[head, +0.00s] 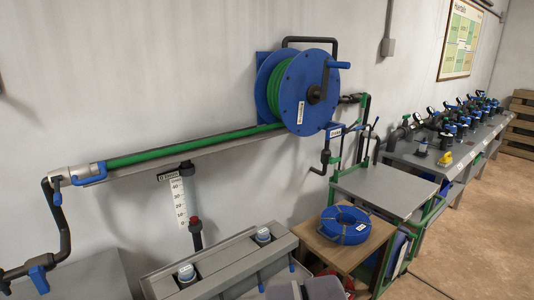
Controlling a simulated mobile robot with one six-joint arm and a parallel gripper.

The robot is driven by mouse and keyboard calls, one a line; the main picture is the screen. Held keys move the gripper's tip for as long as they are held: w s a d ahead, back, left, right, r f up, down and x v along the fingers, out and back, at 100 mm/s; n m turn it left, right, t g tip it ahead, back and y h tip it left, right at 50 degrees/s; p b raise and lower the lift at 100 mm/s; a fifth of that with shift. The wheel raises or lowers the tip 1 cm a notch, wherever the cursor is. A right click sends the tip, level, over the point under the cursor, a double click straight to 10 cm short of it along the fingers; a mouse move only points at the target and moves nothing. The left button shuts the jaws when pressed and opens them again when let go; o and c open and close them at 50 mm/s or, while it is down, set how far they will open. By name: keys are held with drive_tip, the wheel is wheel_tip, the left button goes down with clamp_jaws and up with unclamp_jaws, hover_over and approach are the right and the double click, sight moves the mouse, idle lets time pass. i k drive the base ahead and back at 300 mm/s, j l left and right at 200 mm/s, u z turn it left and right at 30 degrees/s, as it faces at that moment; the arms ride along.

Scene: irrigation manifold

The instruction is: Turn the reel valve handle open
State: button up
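A blue hose reel (305,92) with green hose hangs on the wall, with a crank handle at its right side. Just below it is a small blue labelled part (335,131) on dark pipework, with a bent black handle (322,168) hanging under it.
A grey-topped cart (385,187) stands right of the reel. A wooden stand (318,245) holds a blue hose coil (346,225). A grey trough (225,272) is at the front. A long bench (408,153) carries several valves. Open floor (480,225) lies at right.

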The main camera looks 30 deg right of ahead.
sight(332, 161)
drive_tip(key=z, duration=1.5)
drive_tip(key=i+l, duration=0.35)
drive_tip(key=i, duration=0.2)
drive_tip(key=i+l, duration=0.35)
drive_tip(key=i, duration=0.15)
drive_tip(key=i+l, duration=0.35)
drive_tip(key=i, duration=0.2)
drive_tip(key=i+l, duration=0.4)
drive_tip(key=i, duration=0.15)
drive_tip(key=j+u, duration=0.05)
